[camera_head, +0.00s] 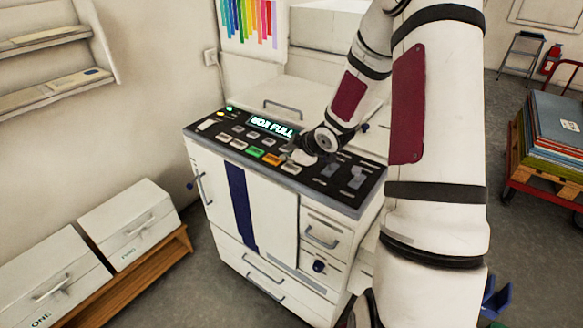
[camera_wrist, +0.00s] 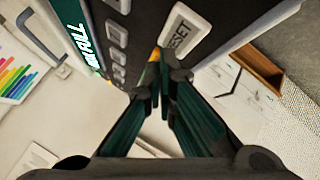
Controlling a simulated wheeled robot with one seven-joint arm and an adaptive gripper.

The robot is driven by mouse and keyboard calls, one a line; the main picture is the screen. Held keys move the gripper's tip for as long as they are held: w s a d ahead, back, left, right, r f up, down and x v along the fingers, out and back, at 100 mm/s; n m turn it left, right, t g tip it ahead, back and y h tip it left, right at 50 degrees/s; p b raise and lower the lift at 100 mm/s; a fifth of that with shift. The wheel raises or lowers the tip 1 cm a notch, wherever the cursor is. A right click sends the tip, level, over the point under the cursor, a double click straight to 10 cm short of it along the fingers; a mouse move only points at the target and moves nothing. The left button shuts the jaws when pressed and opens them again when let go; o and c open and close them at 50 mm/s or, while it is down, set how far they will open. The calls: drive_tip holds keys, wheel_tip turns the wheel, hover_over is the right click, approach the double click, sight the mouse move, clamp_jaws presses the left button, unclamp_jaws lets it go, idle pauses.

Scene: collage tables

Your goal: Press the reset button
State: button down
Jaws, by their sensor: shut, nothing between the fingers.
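The reset button (camera_wrist: 178,35) is a pale rectangular key with dark "RESET" lettering, at the top of the wrist view. In the head view, a pale key (camera_head: 291,168) beside the orange key (camera_head: 272,160) looks like the same one, though its label is too small to read. My gripper (camera_wrist: 163,75) is shut and empty, its dark green fingers pointing toward the panel. The fingertips are close to the reset button's lower edge and partly cover the orange key (camera_wrist: 155,55). I cannot tell whether they touch anything. In the head view my gripper (camera_head: 290,151) is over the panel.
The control panel (camera_head: 215,137) tops a white machine with several other keys and a lit display (camera_head: 271,126) reading "BOX FULL". White boxes (camera_head: 130,225) stand on a low wooden stand at left. A red cart with stacked boards (camera_head: 555,120) is at right.

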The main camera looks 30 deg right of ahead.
sight(290, 169)
drive_tip(key=shift+f, duration=0.15)
drive_tip(key=shift+f, duration=0.3)
drive_tip(key=shift+f+b, duration=0.3)
drive_tip(key=shift+f, duration=0.05)
idle(0.7)
drive_tip(key=shift+r, duration=0.1)
drive_tip(key=shift+r+p, duration=0.7)
wheel_tip(290, 169, up, 3)
drive_tip(key=p, duration=0.2)
drive_tip(key=shift+s+p, duration=0.1)
drive_tip(key=shift+p, duration=0.25)
drive_tip(key=shift+r+p, duration=0.7)
drive_tip(key=shift+r, duration=0.3)
